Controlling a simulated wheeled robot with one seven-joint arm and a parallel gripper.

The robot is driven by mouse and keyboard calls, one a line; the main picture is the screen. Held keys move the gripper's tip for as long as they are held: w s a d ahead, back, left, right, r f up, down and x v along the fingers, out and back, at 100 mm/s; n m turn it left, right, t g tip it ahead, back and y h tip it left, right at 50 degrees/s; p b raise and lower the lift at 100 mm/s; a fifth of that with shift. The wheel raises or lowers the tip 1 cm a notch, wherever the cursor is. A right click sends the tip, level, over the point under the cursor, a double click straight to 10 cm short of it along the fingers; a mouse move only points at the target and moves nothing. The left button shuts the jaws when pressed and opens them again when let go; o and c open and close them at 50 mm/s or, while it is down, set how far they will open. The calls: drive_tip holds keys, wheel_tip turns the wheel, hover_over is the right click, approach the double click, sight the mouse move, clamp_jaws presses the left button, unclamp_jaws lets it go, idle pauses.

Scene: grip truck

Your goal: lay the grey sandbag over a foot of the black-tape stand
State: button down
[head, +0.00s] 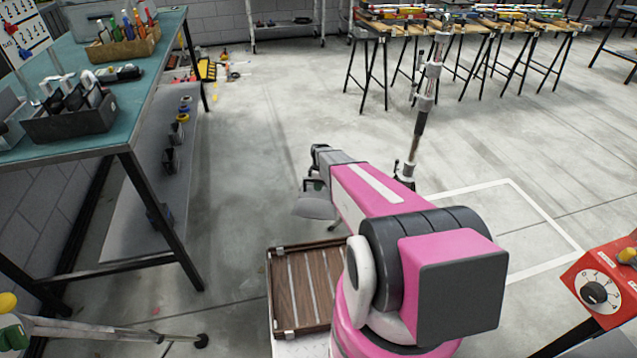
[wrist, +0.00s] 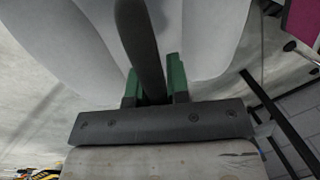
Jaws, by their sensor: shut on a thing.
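The grey sandbag (head: 314,207) hangs below my gripper (head: 314,183), off the floor as far as I can tell. In the wrist view my gripper's green fingers (wrist: 157,88) are shut on the bag's dark strap (wrist: 136,30), and the pale grey bag (wrist: 215,40) spreads on both sides. A metal stand (head: 430,80) with a dark band on its column rises just beyond my arm, to the right of the bag. It looks like the black-tape stand. My arm hides most of its base and feet, so I cannot tell how far the bag is from a foot.
A teal workbench (head: 150,70) with dark legs stands at left. Another stand's leg (head: 110,328) lies low at front left. A slatted wooden tray (head: 272,300) is below my arm. A red box with a dial (head: 604,290) is at right. Open floor (head: 270,130) lies ahead.

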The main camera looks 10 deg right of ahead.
wheel_tip(320, 180, down, 12)
idle(1.5)
wheel_tip(320, 180, down, 6)
idle(3.6)
